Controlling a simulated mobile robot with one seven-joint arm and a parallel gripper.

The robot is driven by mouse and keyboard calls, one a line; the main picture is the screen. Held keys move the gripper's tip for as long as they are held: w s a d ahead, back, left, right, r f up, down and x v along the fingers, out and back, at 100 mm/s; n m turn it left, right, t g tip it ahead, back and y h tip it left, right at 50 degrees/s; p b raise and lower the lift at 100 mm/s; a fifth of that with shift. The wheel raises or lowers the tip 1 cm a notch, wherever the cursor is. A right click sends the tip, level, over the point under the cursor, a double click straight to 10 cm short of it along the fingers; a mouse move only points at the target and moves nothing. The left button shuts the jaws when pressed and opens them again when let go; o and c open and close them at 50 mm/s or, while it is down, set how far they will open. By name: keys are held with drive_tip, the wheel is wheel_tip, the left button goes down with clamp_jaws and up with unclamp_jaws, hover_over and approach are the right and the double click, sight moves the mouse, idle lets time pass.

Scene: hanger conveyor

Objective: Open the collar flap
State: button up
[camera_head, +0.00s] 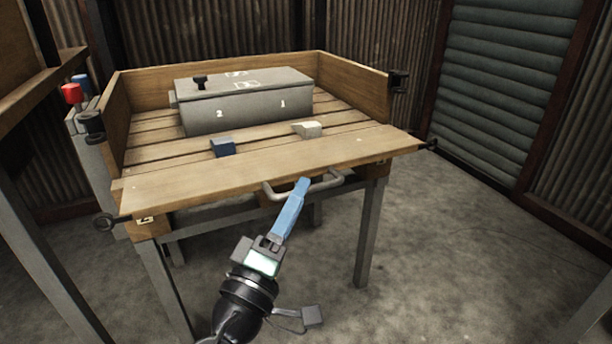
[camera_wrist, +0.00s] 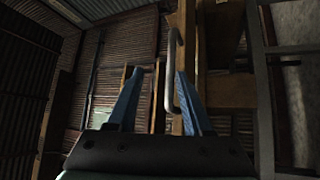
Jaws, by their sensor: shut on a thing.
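The collar flap (camera_head: 265,168) is the wooden front board of the collar on the table. It is tipped outward and lies nearly level, its inner face up. Its grey bar handle (camera_head: 325,182) shows at the front edge, partly hidden by my finger. My gripper (camera_head: 303,183) has blue fingers and reaches up to the handle from below in front.
A grey box (camera_head: 245,108) marked 2 and 1 stands inside the collar. A blue block (camera_head: 222,148) and a pale block (camera_head: 307,129) lie before it on the slats. Red and blue knobs (camera_head: 72,94) stand at left. Floor (camera_head: 470,240) is clear at right.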

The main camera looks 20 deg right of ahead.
drive_tip(key=p+v, duration=0.1)
drive_tip(key=v, duration=0.7)
drive_tip(key=shift+p, duration=0.3)
